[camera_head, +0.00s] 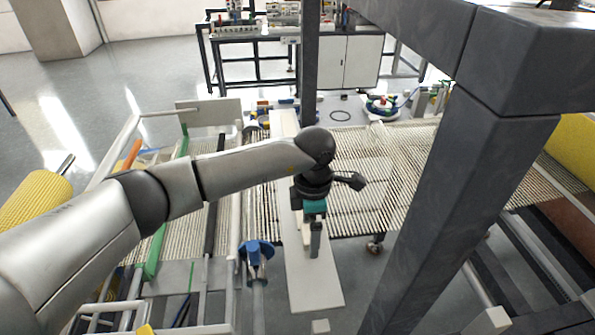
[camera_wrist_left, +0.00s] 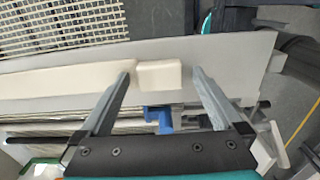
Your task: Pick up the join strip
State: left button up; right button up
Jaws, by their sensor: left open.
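A long cream strip, which I take to be the join strip (camera_wrist_left: 70,82), lies on a pale narrow board (camera_wrist_left: 235,55) in the left wrist view. A short cream block (camera_wrist_left: 158,75) sits at its right end, and I cannot tell whether it is part of the strip. My left gripper (camera_wrist_left: 163,76) is open, its fingertips on either side of this block, with no clear grip on it. In the head view my left gripper (camera_head: 313,243) points down over the pale board (camera_head: 312,285), and my arm hides much of the strip. My right gripper is not in view.
Slatted mesh (camera_head: 355,160) spreads behind and right of the board. A blue fixture (camera_head: 257,250) stands left of it. A thick dark post (camera_head: 465,200) rises at the right. A yellow roll (camera_head: 35,198) lies at the far left.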

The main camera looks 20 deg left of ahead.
pick_arm(q)
jog(key=c, duration=1.4)
jog(key=shift+r, duration=0.1)
jog(key=shift+c, duration=0.2)
